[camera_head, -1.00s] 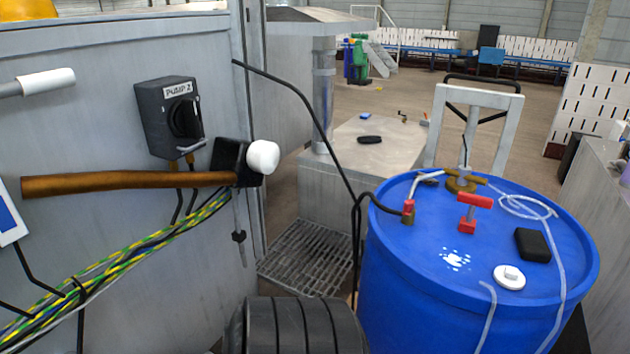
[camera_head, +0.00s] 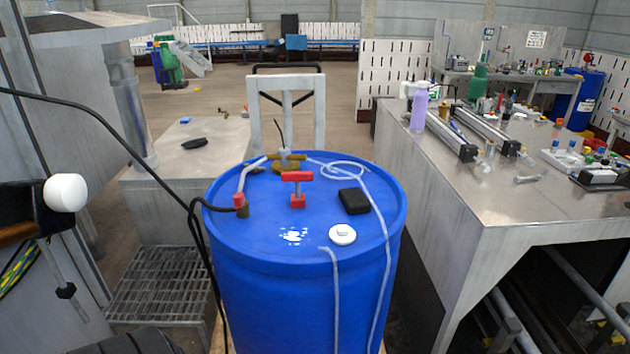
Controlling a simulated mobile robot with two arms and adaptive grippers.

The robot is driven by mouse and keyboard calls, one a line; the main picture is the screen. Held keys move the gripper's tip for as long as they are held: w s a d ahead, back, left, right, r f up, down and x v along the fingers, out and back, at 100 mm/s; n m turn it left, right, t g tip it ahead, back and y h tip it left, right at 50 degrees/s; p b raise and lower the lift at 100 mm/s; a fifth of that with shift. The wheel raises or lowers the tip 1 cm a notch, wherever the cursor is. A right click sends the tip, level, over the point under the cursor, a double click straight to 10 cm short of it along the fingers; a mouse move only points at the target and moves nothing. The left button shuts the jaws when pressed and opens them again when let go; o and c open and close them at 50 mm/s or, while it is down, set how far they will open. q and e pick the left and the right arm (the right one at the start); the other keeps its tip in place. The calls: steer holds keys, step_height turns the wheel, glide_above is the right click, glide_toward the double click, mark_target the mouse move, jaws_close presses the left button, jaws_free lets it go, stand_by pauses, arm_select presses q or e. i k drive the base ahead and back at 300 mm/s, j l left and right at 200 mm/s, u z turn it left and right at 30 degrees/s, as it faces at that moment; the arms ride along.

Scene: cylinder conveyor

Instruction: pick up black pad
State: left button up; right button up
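The black pad (camera_head: 354,201) is a small dark block with rounded edges. It lies flat on the right part of the lid of a blue drum (camera_head: 268,222), inside the raised rim. A white cap (camera_head: 342,235) lies just in front of it, and a red T-shaped handle (camera_head: 297,188) stands to its left. A clear hose runs close past its right side.
A metal workbench (camera_head: 520,208) with linear rails and many small parts stands at right. A black cable (camera_head: 110,128) runs from the left to the drum. A hammer with a white head (camera_head: 66,192) is at far left. A metal grating (camera_head: 160,283) lies left of the drum.

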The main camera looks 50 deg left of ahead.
mark_target(354, 202)
steer(key=u, duration=1.2)
